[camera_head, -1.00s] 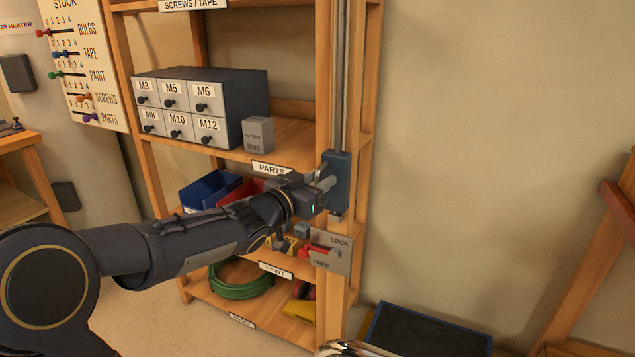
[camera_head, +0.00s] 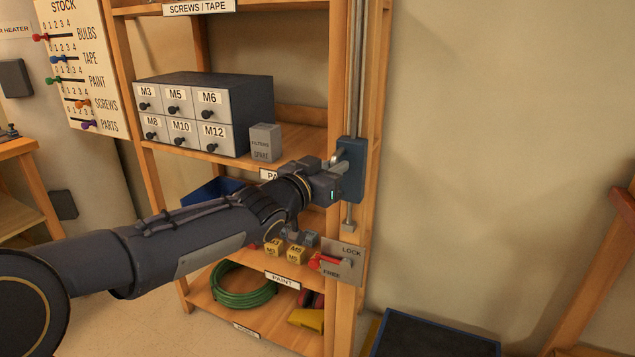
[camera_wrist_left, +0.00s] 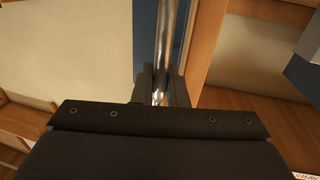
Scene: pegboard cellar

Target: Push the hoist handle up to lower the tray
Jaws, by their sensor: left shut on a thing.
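The hoist handle is a silver bar on a blue sliding block (camera_head: 352,172), which rides a vertical metal rail (camera_head: 357,70) on the shelf's front post. My left gripper (camera_head: 338,172) is shut on the handle and covers most of it. In the left wrist view the handle (camera_wrist_left: 164,45) runs up from between the fingers, beside the blue of the block. A dark, blue-edged tray or mat (camera_head: 435,337) lies low at the bottom right, partly cut off; I cannot tell if it is the hoist's tray. My right gripper is not in view.
A red lever (camera_head: 325,260) sits on the LOCK/FREE plate (camera_head: 348,262) below the block. The shelf holds a drawer cabinet (camera_head: 205,115), a grey spare-filters box (camera_head: 265,143), small yellow boxes (camera_head: 284,250) and a green hose coil (camera_head: 243,287).

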